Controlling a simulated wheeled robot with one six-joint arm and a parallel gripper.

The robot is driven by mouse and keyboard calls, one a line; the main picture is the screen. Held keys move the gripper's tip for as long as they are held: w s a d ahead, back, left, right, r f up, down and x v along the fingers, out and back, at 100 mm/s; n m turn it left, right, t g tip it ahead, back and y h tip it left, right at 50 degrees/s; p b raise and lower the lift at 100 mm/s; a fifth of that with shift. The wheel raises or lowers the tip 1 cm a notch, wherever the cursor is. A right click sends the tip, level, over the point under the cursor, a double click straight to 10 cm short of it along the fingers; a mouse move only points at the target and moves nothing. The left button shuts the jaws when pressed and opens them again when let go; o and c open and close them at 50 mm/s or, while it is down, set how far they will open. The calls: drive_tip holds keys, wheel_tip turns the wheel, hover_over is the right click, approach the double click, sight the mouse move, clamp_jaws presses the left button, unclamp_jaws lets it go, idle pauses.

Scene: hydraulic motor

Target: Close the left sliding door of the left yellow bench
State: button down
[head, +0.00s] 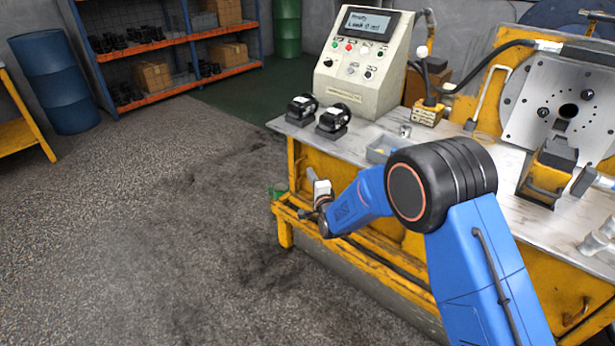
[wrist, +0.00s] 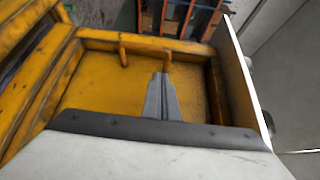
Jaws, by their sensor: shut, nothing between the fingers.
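The yellow bench (head: 345,168) with a grey top stands at the centre right of the head view. My gripper (head: 319,188) is low at the left part of its front. In the wrist view, a yellow door panel (wrist: 90,95) fills the middle, with a yellow bar handle (wrist: 145,43) near its upper edge. My gripper's grey fingers (wrist: 160,78) are together and empty, their tips just below the handle's right end. Contact between tips and handle or panel cannot be told. My arm hides much of the bench front in the head view, so the door's opening is unclear there.
A control box (head: 360,65), two black motors (head: 333,120) and a grey tray (head: 380,150) sit on the bench top. A yellow lower rail (head: 320,232) runs along the bench front. The floor at left is clear. Shelves (head: 175,40) and a blue barrel (head: 55,80) stand behind.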

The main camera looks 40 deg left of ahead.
drive_tip(key=v, duration=0.9)
drive_tip(key=shift+s+d, duration=0.15)
drive_tip(key=shift+d, duration=0.1)
drive_tip(key=shift+f, duration=0.1)
